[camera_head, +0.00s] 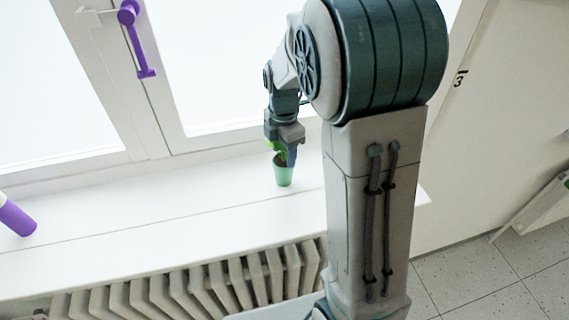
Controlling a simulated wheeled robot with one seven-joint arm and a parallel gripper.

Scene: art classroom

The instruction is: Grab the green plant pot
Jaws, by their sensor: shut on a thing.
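The green plant pot (284,177) is on the white windowsill, below the window frame. Soil and some green leaves (277,147) show at its top. My gripper (287,158) points down at the pot from above and is shut on it; the fingers cover part of the rim and plant. The pot looks upright. Whether its base touches the sill or is slightly above it, I cannot tell.
The white windowsill (150,218) is clear left of the pot. A purple and white cylinder (16,216) lies at the far left. A purple window handle (138,40) hangs above. A radiator (190,290) stands below the sill. A wall is at the right.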

